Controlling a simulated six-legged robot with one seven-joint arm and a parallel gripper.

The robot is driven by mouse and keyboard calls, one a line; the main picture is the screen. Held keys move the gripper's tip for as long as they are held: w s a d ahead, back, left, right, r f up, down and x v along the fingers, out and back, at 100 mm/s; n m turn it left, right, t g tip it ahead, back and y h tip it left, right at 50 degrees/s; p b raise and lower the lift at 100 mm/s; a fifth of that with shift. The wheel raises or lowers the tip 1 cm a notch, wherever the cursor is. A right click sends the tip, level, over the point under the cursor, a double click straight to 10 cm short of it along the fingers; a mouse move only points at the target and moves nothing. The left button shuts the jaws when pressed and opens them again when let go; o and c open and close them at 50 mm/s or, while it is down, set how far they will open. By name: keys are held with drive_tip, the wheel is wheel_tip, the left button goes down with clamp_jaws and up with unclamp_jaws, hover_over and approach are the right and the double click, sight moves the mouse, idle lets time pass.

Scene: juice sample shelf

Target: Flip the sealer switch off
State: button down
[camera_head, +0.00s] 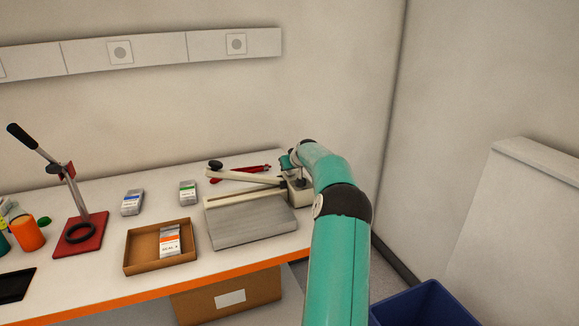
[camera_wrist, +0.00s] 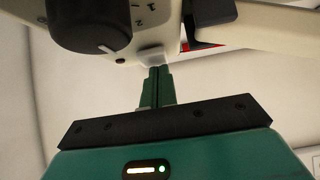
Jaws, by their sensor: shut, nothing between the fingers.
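The sealer (camera_head: 252,216) is a cream device with a long lever arm and a grey plate, at the right end of the table in the head view. In the wrist view its body (camera_wrist: 215,47) fills the top, with a black dial (camera_wrist: 90,22) at the upper left. A pale rocker-like switch (camera_wrist: 152,55) sits right of the dial. My gripper (camera_wrist: 157,70) is shut and empty, with its green fingertips at the lower edge of this switch. I cannot tell whether they touch.
A cardboard tray (camera_head: 131,268) with an orange-labelled box, two small boxes and a red-based lever press (camera_head: 84,236) stand left of the sealer. Red-handled pliers (camera_head: 238,173) lie behind it. A blue bin (camera_head: 425,303) stands on the floor at the lower right.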

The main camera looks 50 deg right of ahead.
drive_tip(key=shift+w+f+g, duration=0.2)
drive_tip(key=shift+f+g, duration=0.05)
drive_tip(key=shift+g, duration=0.05)
drive_tip(key=shift+w+d+f+y, duration=0.15)
drive_tip(key=shift+w+y, duration=0.1)
drive_tip(key=shift+y, duration=0.05)
drive_tip(key=shift+f, duration=0.1)
drive_tip(key=shift+w, duration=0.1)
